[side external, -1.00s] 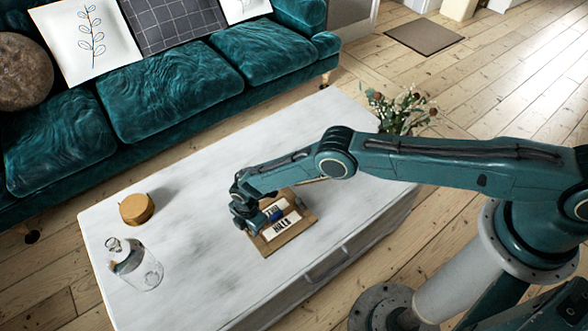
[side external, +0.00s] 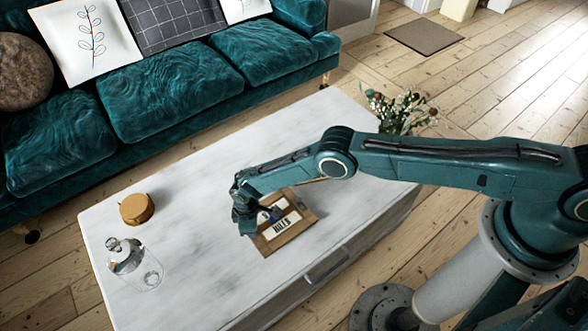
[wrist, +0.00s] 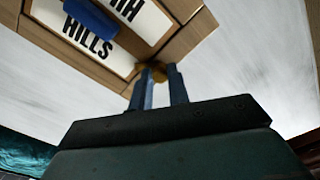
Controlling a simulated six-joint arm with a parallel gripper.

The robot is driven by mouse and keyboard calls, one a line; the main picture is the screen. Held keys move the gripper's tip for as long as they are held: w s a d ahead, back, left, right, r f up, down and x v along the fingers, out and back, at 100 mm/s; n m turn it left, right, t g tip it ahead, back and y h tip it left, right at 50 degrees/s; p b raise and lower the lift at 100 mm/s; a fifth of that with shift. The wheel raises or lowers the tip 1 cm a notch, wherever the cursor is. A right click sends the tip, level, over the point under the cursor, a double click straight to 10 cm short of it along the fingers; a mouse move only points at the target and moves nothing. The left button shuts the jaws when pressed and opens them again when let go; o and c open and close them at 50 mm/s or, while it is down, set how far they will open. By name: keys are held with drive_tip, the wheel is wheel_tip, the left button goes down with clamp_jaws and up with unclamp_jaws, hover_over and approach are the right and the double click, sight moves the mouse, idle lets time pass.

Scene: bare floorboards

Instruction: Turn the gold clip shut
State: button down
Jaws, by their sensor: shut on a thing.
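The gold clip (wrist: 155,71) is at the edge of a brown wooden frame (wrist: 182,40), near one corner, in the wrist view. My gripper (wrist: 155,80) has its two fingers close together on the clip, which shows only in part between and beyond the tips. In the side view the frame (side external: 296,236) lies flat on a white table, and my gripper (side external: 249,228) is down at its left edge. The clip is hidden behind my gripper there.
The frame holds white lettered panels and a blue piece (wrist: 90,18). On the white table (side external: 190,230), a round tan container (side external: 136,209) and a glass bottle (side external: 137,265) stand to the left. A flower bunch (side external: 400,108) is at the right end. The teal sofa (side external: 170,95) stands behind.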

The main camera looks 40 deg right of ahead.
drive_tip(key=m, duration=0.4)
drive_tip(key=shift+m, duration=2)
drive_tip(key=c, duration=1.3)
unclamp_jaws()
drive_tip(key=shift+c, duration=0.2)
drive_tip(key=shift+r, duration=0.15)
wheel_tip(320, 180, up, 14)
drive_tip(key=shift+f, duration=0.25)
drive_tip(key=shift+r, duration=0.1)
